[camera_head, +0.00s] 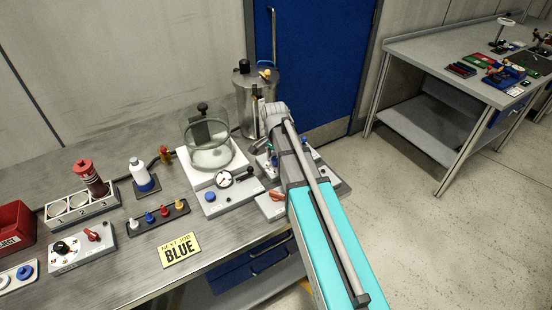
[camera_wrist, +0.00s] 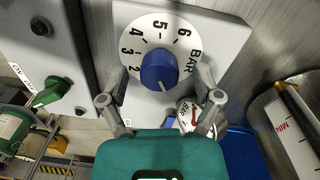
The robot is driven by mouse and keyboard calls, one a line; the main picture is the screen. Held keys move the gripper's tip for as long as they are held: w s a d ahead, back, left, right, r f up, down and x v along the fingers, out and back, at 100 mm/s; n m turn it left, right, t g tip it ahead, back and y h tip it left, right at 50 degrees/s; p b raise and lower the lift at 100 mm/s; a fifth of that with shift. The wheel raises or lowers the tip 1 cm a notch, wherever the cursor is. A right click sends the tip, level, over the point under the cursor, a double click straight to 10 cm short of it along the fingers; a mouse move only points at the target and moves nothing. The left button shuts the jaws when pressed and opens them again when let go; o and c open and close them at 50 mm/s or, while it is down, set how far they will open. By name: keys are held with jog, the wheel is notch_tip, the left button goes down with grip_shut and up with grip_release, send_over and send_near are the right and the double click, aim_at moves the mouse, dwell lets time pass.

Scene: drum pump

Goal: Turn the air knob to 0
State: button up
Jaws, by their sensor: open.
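The air knob (camera_wrist: 158,70) is a round blue knob on a white dial plate marked 2 to 6 and BAR in the wrist view. Its white pointer mark faces the lower side of the picture, toward my gripper; the number there cannot be read. My gripper (camera_wrist: 161,76) is open, with one finger on each side of the knob; contact cannot be made out. In the head view the arm covers the gripper and the knob.
A small gauge (camera_wrist: 196,115) and a metal vessel (camera_wrist: 290,125) are close on the right in the wrist view. A green lever (camera_wrist: 55,88) is at the left. In the head view, a glass chamber (camera_head: 210,140) and a steel canister (camera_head: 258,100) stand by the arm.

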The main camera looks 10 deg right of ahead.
jog(key=m, duration=1)
notch_tip(320, 180, up, 14)
jog(key=p, duration=1.4)
jog(key=shift+s+f+n+b, duration=1.55)
jog(key=shift+s+n, duration=1.15)
jog(key=shift+n, duration=0.95)
jog(key=shift+s+f+n+b, duration=1.55)
jog(key=shift+s+n, duration=1.15)
jog(key=shift+n, duration=0.9)
jog(key=shift+s+f+n+b, duration=1.55)
jog(key=shift+s+n, duration=1.15)
jog(key=shift+n, duration=0.95)
jog(key=shift+s, duration=0.1)
jog(key=c, duration=0.3)
jog(key=shift+c, duration=0.2)
